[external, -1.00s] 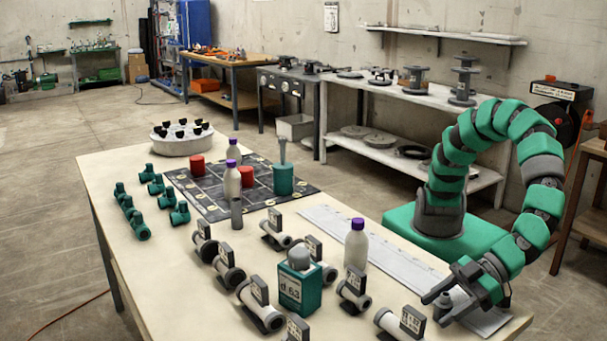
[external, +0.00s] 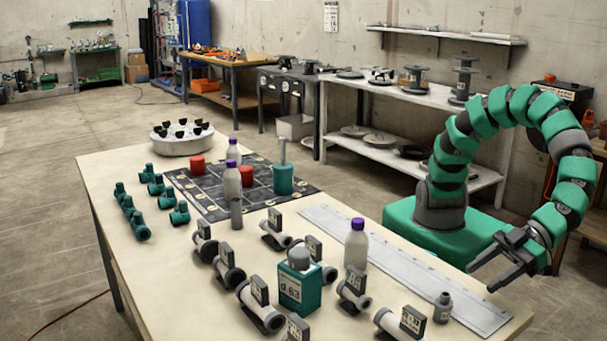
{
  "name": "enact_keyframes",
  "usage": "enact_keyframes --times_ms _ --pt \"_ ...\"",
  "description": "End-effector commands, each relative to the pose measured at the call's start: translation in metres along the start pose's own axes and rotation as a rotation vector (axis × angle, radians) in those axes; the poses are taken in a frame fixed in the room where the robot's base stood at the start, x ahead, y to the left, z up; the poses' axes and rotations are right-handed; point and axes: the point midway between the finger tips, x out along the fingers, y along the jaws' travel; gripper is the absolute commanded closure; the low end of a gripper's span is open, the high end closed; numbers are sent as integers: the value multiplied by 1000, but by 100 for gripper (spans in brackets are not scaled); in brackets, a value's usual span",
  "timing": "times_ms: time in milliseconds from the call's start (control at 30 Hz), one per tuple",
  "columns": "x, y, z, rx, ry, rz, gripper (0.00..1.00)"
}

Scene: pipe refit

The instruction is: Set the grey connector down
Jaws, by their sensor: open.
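The grey connector (external: 443,307) is a small dark grey piece with a narrower top. It stands upright on the table near the front right, beside a long pale strip (external: 410,272). My gripper (external: 482,278) is open and empty, above and to the right of the connector and apart from it.
A white pipe piece with a dark labelled block (external: 402,322) lies just left of the connector. A purple-capped bottle (external: 356,246) and a teal labelled box (external: 299,289) stand further left. The table's right edge runs close by the connector.

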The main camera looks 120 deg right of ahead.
Motion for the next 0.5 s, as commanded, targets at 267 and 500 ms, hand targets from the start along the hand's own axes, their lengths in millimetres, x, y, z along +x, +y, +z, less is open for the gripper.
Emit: enact_keyframes --times_ms 267,500 --pt "-9 0 0 0 -1 0 46" --pt "1 7 -17 2 -34 10 46"
